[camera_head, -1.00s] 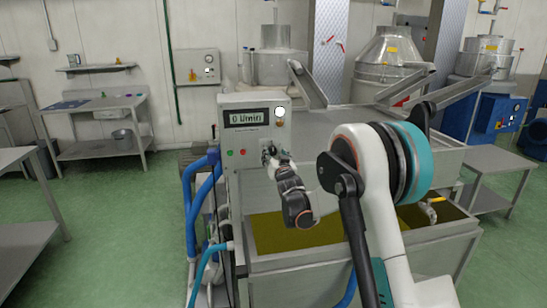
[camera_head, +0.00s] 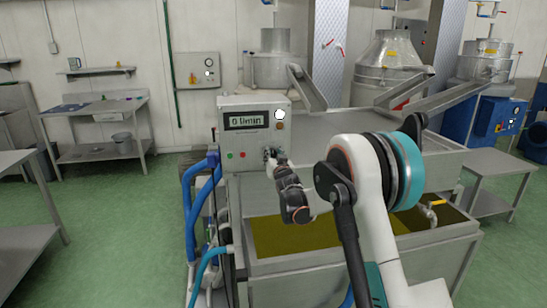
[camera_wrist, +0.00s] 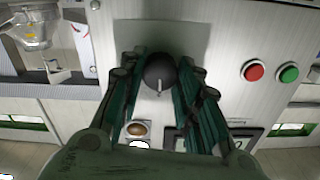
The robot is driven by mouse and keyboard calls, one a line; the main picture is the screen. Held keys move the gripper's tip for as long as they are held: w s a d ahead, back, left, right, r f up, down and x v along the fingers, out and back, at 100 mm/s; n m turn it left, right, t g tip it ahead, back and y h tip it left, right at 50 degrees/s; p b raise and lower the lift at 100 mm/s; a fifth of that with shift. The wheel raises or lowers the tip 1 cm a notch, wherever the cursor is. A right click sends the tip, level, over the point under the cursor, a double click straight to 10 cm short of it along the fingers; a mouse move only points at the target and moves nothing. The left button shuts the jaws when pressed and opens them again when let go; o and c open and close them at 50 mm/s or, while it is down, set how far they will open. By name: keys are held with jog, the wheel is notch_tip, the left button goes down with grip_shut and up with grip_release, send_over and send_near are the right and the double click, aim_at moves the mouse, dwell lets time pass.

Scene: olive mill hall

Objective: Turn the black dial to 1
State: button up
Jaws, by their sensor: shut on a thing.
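The black dial (camera_wrist: 159,75) sits on the light grey control panel, between the two fingers of my gripper (camera_wrist: 160,78) in the wrist view. A pale pointer mark shows on the dial, directed down in that view. The fingers are closed on the dial's sides. In the head view my gripper (camera_head: 270,156) reaches the lower right of the control box (camera_head: 222,141) and hides the dial. The box's display (camera_head: 246,120) reads a value that looks like 0 l/min. Any scale numbers around the dial cannot be read.
A red button (camera_wrist: 254,71) and a green button (camera_wrist: 289,72) sit beside the dial on the panel. Blue hoses (camera_head: 188,195) run left of the box. A steel tank (camera_head: 290,265) with olive-coloured liquid lies below my arm.

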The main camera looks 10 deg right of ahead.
jog(key=n, duration=0.5)
jog(key=shift+n, duration=0.4)
jog(key=n, duration=0.6)
jog(key=shift+p, duration=0.35)
jog(key=o, duration=1.1)
jog(key=shift+c, duration=0.2)
jog(key=shift+s, duration=0.1)
jog(key=s, duration=1.2)
